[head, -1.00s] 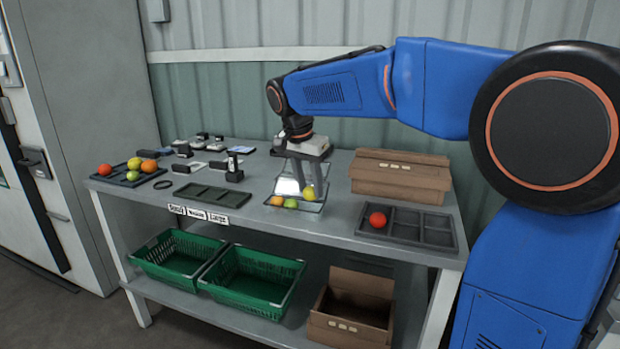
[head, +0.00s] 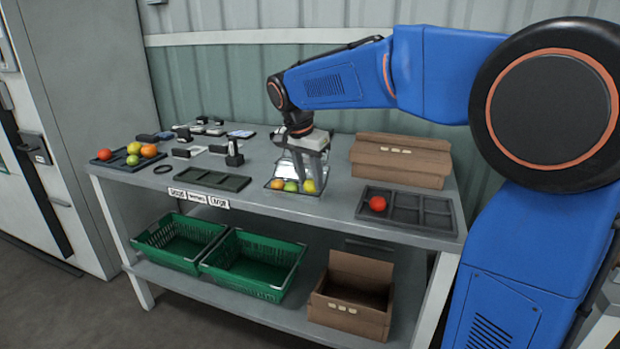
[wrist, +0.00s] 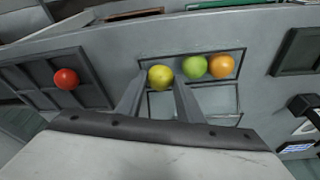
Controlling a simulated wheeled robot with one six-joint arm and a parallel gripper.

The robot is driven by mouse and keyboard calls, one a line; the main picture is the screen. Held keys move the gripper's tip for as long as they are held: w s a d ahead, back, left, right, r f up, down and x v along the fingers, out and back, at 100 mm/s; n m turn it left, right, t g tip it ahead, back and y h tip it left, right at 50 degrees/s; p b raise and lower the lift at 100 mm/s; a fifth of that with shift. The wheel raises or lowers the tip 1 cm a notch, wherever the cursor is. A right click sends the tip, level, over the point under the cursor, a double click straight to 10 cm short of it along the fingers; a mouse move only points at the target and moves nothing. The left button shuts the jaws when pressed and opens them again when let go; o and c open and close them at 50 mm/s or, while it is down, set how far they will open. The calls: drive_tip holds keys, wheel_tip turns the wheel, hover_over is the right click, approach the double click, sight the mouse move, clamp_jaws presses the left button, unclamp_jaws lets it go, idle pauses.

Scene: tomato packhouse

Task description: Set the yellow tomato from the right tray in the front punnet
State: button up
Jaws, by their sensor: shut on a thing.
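The yellow tomato (head: 308,186) is between the fingertips of my gripper (head: 309,177), which is shut on it. It also shows in the wrist view (wrist: 160,77), with a finger at each side. It is low at the right end of the clear front punnet (head: 283,190), beside a green tomato (head: 290,187) and an orange one (head: 278,184). I cannot tell whether it touches the punnet floor. The right tray (head: 432,222) is dark, with several compartments, and holds one red tomato (head: 377,203).
Another clear punnet (wrist: 215,103) lies behind the front one. A cardboard box (head: 400,165) stands at the back right. An empty dark tray (head: 212,180) lies left of the punnets. The left tray (head: 112,162) holds several tomatoes. Green crates (head: 250,270) are on the lower shelf.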

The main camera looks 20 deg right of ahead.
drive_tip(key=o, duration=0.8)
drive_tip(key=shift+c, duration=0.4)
drive_tip(key=shift+c, duration=1)
drive_tip(key=shift+r, duration=0.1)
drive_tip(key=shift+r, duration=2.95)
